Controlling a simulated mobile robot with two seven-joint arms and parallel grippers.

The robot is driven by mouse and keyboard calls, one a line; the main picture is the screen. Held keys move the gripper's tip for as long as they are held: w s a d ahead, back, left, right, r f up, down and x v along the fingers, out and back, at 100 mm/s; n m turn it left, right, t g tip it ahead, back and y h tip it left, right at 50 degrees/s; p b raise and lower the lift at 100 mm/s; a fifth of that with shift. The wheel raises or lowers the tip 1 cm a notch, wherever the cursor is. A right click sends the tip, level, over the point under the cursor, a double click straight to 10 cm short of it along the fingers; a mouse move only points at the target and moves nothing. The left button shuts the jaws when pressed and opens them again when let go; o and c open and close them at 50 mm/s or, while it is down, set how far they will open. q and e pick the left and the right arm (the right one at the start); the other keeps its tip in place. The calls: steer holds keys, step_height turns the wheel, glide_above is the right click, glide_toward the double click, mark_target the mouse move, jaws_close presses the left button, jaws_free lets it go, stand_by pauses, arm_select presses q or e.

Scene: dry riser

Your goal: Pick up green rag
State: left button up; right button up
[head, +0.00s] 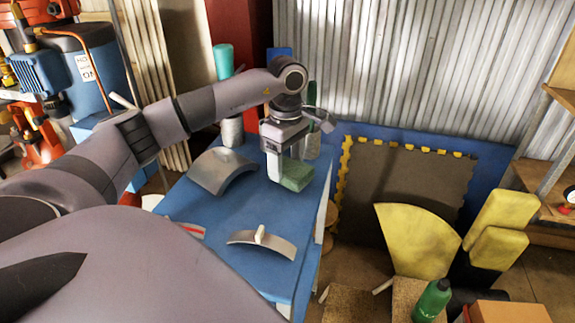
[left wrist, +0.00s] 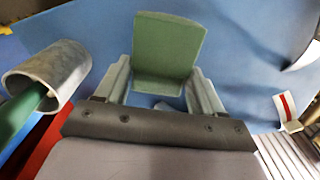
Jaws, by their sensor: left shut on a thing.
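The green rag (head: 293,175) is a folded green block at the far right part of the blue table (head: 222,232). My left gripper (head: 284,160) points down at it, and the jaws are shut on the rag. In the left wrist view the rag (left wrist: 168,48) sits between the two fingers of my left gripper (left wrist: 162,82), with its larger part sticking out beyond them. I cannot tell whether the rag still touches the table. My right gripper is in neither view.
A curved grey metal piece (head: 220,170) and a curved metal strip (head: 264,244) lie on the table. Metal cylinders stand at its far edge, one (head: 232,131) beneath a teal bottle (head: 223,62).

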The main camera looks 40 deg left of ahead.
mark_target(287, 166)
arm_select(q)
step_height(287, 166, up, 19)
steer(key=p, duration=0.5)
arm_select(e)
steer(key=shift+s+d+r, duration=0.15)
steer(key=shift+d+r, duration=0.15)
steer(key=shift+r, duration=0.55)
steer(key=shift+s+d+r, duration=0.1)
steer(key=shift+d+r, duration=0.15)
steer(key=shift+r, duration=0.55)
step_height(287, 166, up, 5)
steer(key=p, duration=0.6)
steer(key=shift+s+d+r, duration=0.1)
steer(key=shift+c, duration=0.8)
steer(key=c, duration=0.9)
arm_select(q)
steer(key=s+d+f+m, duration=0.2)
steer(key=d+f+m, duration=0.3)
steer(key=d+m, duration=0.4)
steer(key=s+d+f+m, duration=0.3)
steer(key=d+f+m, duration=0.2)
steer(key=d+m, duration=0.5)
steer(key=shift+s+d, duration=0.15)
steer(key=shift+d, duration=0.15)
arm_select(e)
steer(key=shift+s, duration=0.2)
